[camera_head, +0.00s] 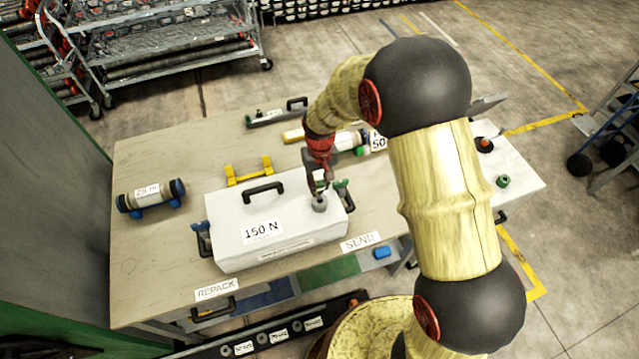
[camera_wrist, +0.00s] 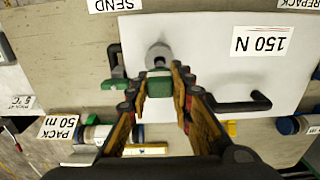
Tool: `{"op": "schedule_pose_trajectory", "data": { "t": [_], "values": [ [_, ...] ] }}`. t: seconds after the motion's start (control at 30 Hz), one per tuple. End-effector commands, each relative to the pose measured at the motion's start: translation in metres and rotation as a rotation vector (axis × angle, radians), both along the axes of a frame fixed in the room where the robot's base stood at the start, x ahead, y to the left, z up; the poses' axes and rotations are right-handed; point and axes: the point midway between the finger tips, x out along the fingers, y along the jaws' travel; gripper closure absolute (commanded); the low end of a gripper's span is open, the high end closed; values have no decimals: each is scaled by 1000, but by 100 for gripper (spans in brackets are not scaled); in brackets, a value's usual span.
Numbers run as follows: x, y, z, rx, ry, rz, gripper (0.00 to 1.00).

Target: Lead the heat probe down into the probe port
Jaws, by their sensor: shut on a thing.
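A white box (camera_head: 279,207) labelled "150 N" stands on the table, its lid shut. A grey round collar, which looks like the probe port (camera_head: 320,204), sits on the lid near its right end; it also shows in the wrist view (camera_wrist: 158,54). My gripper (camera_head: 319,176) is above the lid, beside the collar. In the wrist view my gripper (camera_wrist: 163,88) is shut on a green block, which looks like the heat probe's grip (camera_wrist: 160,86). The probe's lower part is hidden, so I cannot tell whether its tip is in the port.
A black handle (camera_head: 263,188) stands up from the lid and a green latch (camera_head: 341,184) is at its right end. A yellow rack (camera_head: 249,171) stands behind the box. A capped core tube (camera_head: 152,195) lies left. Free table lies at the front left.

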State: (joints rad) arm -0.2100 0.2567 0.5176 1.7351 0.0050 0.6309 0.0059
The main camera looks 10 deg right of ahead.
Motion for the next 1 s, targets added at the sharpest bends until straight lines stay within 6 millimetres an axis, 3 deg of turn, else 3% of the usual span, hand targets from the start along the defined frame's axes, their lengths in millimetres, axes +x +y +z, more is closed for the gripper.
{"op": "schedule_pose_trajectory", "data": {
  "t": [1.0],
  "values": [
    [0,0,-31,0,0,0,100]
  ]
}}
